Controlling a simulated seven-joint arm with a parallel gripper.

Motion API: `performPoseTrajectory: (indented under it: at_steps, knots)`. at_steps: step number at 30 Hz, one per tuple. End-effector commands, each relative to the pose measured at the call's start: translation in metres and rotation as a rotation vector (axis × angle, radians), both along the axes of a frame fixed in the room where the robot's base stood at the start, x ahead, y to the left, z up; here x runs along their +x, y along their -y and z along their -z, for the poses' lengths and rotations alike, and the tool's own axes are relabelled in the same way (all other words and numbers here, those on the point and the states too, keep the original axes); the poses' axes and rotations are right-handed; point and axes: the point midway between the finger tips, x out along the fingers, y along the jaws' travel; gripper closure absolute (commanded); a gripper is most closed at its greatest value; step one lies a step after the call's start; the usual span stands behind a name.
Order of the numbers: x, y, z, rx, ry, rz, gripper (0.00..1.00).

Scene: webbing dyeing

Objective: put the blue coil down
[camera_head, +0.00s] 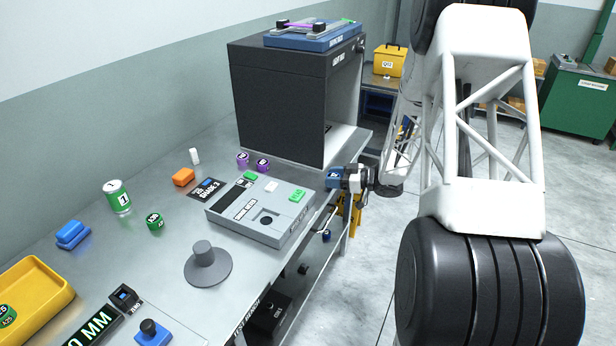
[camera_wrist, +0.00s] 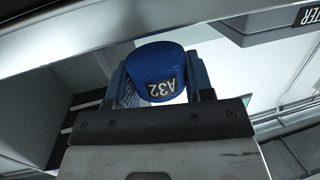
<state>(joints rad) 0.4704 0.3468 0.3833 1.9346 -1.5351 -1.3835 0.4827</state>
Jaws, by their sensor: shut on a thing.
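The blue coil (camera_wrist: 160,70) with a label reading A32 sits between the blue fingers of my gripper (camera_wrist: 160,82) in the wrist view. My gripper is shut on it. In the head view my gripper (camera_head: 338,179) is at the right edge of the steel table (camera_head: 170,265), beside the grey device and in front of the dark cabinet. The coil is hard to tell from the blue fingers there. I cannot tell the exact height of the coil above the table edge.
The grey device (camera_head: 236,224) with a round hole lies near the gripper. The dark cabinet (camera_head: 278,105) stands behind it. Purple coils (camera_head: 243,160), a green coil (camera_head: 155,222), a grey spindle (camera_head: 204,256) and a yellow tray (camera_head: 32,275) are on the table.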

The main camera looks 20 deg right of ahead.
Motion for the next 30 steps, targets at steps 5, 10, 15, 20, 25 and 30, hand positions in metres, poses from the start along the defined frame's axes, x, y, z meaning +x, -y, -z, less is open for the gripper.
performPoseTrajectory:
  at_steps: [5,10,15,20,25,30]
  knots:
    - [0.016,-0.024,0.000,0.000,0.001,-0.002,0.75]
    - [0.024,-0.036,0.000,-0.001,0.001,0.000,0.75]
    - [0.026,-0.039,0.000,-0.001,0.001,0.000,0.75]
    - [0.026,-0.039,0.000,0.000,0.000,0.001,0.75]
    - [0.028,-0.041,0.000,0.000,0.000,0.000,0.75]
    - [0.036,-0.054,0.000,-0.001,0.001,0.000,0.75]
